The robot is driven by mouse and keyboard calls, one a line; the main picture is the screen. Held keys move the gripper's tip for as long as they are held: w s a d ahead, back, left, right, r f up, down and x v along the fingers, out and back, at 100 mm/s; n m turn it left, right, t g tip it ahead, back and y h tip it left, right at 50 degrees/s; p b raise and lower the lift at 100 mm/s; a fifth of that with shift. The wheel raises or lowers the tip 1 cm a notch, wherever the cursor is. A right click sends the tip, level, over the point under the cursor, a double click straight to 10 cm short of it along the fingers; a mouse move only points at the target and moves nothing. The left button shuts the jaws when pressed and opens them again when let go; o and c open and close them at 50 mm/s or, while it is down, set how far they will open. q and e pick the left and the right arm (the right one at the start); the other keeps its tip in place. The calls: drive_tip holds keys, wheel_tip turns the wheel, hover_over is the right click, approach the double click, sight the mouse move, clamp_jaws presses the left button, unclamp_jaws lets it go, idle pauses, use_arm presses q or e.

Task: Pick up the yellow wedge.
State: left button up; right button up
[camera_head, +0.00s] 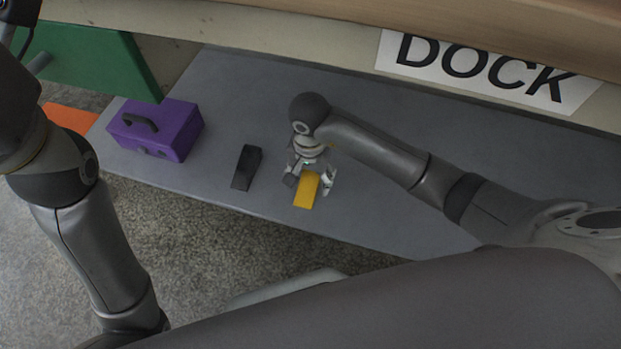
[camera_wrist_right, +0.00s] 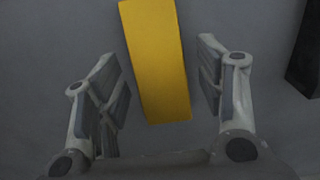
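The yellow wedge (camera_head: 307,191) lies on the grey shelf, left of the picture's middle in the head view. In the right wrist view the yellow wedge (camera_wrist_right: 157,60) runs from the top edge down between my two fingers. Gaps show between the wedge and both fingers. I cannot tell the exact height of the fingers above the shelf. My left arm stands at the left of the head view, but its gripper is not seen.
A black wedge (camera_head: 246,167) lies just left of the yellow one. A purple toolbox (camera_head: 156,129) with a dark handle sits further left on the grey shelf (camera_head: 400,220). A green panel (camera_head: 90,58) and a DOCK sign (camera_head: 480,70) are behind. The shelf's front edge is close.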

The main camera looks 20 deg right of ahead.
drive_tip(key=c, duration=1)
drive_tip(key=shift+o, duration=0.2)
